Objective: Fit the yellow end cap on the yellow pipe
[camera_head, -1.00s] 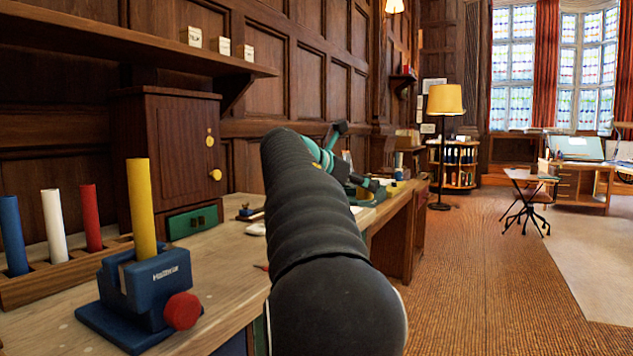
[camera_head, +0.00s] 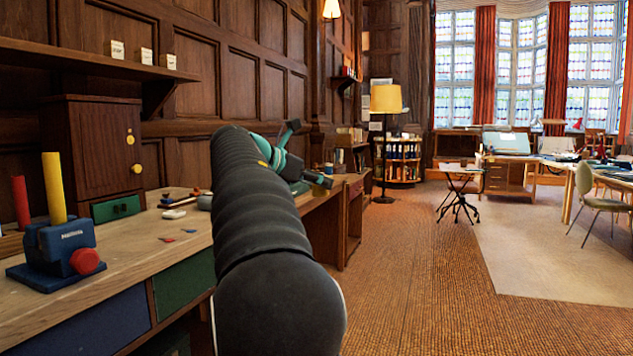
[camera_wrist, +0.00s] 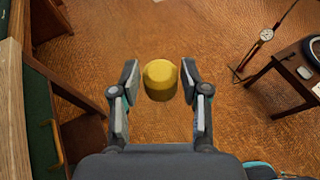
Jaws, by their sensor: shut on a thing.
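The yellow pipe (camera_head: 54,188) stands upright in a blue vise (camera_head: 60,250) with a red knob, on the workbench at the left of the head view. Its top end is bare. The yellow end cap (camera_wrist: 161,82) is between the two fingers of my gripper (camera_wrist: 160,78) in the wrist view. My gripper is shut on it, and it hangs over the brown floor, clear of the bench.
The wooden workbench (camera_head: 140,252) runs along the panelled wall, with small tools on its top. A red pipe (camera_head: 20,202) stands beside the vise. A wooden cabinet (camera_head: 88,150) stands behind. A small wheeled table (camera_head: 460,172) is ahead; brown floor (camera_head: 410,290) at right is open.

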